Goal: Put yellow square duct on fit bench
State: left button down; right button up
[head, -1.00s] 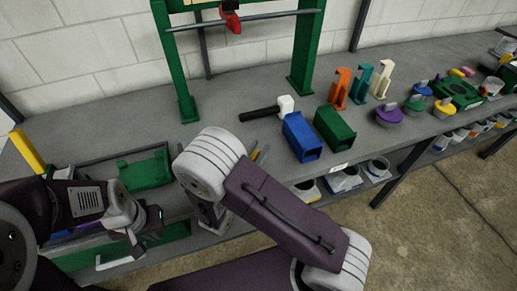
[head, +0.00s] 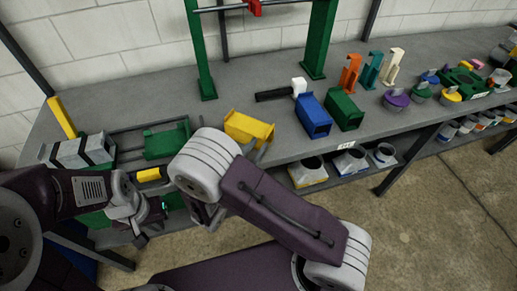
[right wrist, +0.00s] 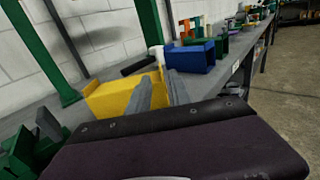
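The yellow square duct (head: 248,128) lies on the grey bench (head: 265,72) near its front edge, left of a blue square duct (head: 313,114).
A green square duct (head: 345,109) stands beside the blue one. A black-handled mallet (head: 280,93) lies behind the yellow duct. A green fixture (head: 166,142) and a grey banded box (head: 80,151) are at left. A green frame (head: 320,40) stands at the back.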

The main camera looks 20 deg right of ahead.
jog(key=s+d+f+m+g+y, duration=0.1)
jog(key=s+d+f+m+g, duration=0.1)
jog(key=s+d+m+g, duration=0.45)
jog(key=s+d+f+m+g+y, duration=0.25)
jog(key=s+d+m+g, duration=0.25)
jog(key=s+m+g, duration=0.25)
jog(key=s+a+f+m+y, duration=0.2)
jog(key=s+a+m+y, duration=0.25)
jog(key=m+y, duration=0.3)
jog(key=w+a+r+m+t+y, duration=0.1)
jog(key=w+a+m+t+y, duration=0.1)
jog(key=w+m, duration=0.3)
jog(key=shift+a+r+m+t, duration=0.3)
jog(key=shift+a+m, duration=0.05)
jog(key=shift+a, duration=0.3)
jog(key=shift+s+r+p, duration=0.15)
jog(key=shift+r+p, duration=0.35)
